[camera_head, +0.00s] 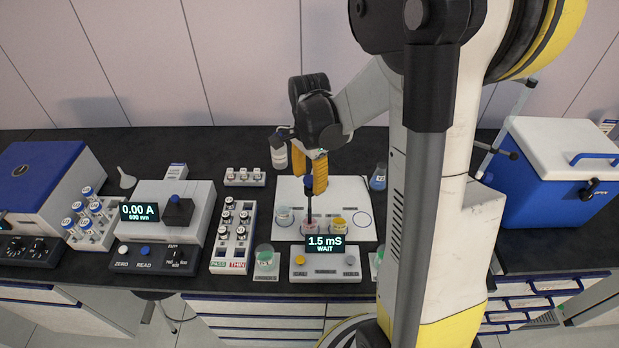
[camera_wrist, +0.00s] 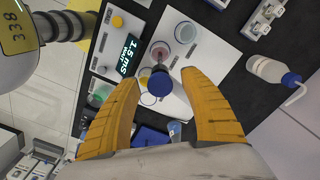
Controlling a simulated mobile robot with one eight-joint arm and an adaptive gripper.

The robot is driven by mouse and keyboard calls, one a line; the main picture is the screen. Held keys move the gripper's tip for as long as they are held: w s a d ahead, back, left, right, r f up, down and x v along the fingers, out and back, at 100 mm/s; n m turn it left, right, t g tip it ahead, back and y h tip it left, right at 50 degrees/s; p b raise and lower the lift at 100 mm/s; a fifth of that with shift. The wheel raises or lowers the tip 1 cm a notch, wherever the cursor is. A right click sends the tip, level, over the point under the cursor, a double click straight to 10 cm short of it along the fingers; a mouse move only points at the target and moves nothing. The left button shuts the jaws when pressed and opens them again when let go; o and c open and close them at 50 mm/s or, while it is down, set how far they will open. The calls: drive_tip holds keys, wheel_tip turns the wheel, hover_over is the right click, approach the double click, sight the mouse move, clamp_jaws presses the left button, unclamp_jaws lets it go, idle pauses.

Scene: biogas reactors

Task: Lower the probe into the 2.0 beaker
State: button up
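The probe (camera_head: 309,203) stands upright with its lower end at the pinkish middle beaker (camera_head: 315,228) on the white mat. Its dark blue cap (camera_wrist: 160,81) lies between my fingers in the wrist view, and the tip is hidden. My gripper (camera_head: 320,180) is pointed down at the probe's top; in the wrist view (camera_wrist: 160,82) the yellow fingers stand apart with gaps beside the cap. A pale beaker (camera_head: 284,216) is on the left and a yellow one (camera_head: 339,226) on the right. I cannot read a 2.0 label. The meter (camera_head: 325,264) shows 1.5 mS WAIT.
A white wash bottle (camera_head: 279,155) stands behind the mat. A blue cooler (camera_head: 551,180) stands at right. Bare mat with marked circles (camera_head: 358,197) is right of the probe.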

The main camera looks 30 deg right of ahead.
wheel_tip(320, 180, up, 12)
idle(0.6)
idle(0.4)
drive_tip(key=s+a+f+n+t+b, duration=0.7)
drive_tip(key=s+a+f+n+b, duration=0.4)
drive_tip(key=n, duration=0.6)
drive_tip(key=shift+a+f+b, duration=0.2)
drive_tip(key=shift+a+b, duration=1)
